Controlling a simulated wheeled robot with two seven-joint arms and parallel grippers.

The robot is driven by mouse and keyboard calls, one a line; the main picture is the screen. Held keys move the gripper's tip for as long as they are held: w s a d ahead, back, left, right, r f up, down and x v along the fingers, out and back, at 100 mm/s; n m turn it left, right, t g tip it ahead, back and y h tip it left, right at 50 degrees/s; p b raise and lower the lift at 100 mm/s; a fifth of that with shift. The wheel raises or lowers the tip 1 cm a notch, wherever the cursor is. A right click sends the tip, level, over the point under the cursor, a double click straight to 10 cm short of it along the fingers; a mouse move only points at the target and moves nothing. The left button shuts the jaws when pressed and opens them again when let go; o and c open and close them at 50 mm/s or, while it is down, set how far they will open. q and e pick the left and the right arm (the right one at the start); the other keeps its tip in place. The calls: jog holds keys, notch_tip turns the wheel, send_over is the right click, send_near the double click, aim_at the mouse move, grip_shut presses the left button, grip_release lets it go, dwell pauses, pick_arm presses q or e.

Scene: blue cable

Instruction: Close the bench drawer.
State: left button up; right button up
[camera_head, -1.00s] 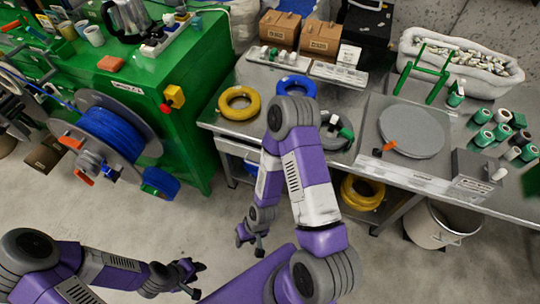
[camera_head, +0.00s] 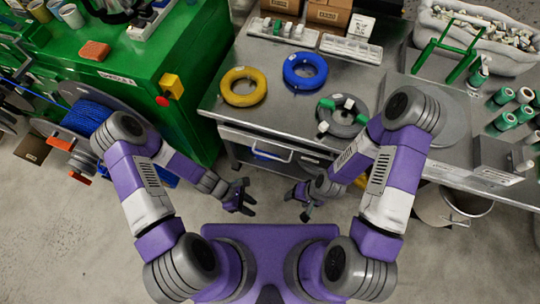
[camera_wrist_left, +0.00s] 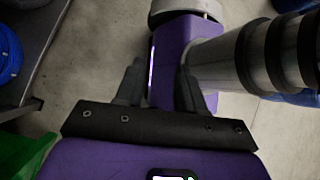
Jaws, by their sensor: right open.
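The metal bench (camera_head: 222,108) stands ahead of me. Its drawer (camera_head: 300,161) is under the front edge of the top, with a pale bar handle (camera_head: 258,143) across the front. I cannot tell how far the drawer stands out. My left gripper (camera_head: 246,200) is open and empty, in front of the drawer and apart from it. Its two spread fingers also show in the left wrist view (camera_wrist_left: 158,78), with nothing between them. My right gripper (camera_head: 300,202) is open, in front of the drawer's right part, apart from the handle.
A green cabinet (camera_head: 178,55) with a cable reel (camera_head: 85,118) stands at the left. Yellow (camera_head: 243,87), blue (camera_head: 305,71) and grey (camera_head: 345,125) cable coils lie on the bench.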

pick_arm(q)
jog(key=w+r+n+t+h, duration=0.2)
jog(key=w+n+t+h, duration=0.65)
jog(key=w+n, duration=1.2)
jog(key=s+d+f+n+t+y+b, duration=0.1)
jog(key=d+n+b, duration=0.1)
jog(key=d+n, duration=0.2)
jog(key=shift+s+d+f, duration=0.2)
jog(key=shift+s+d, duration=0.15)
jog(key=shift+d, duration=0.65)
jog(key=shift+c, duration=0.3)
grip_shut()
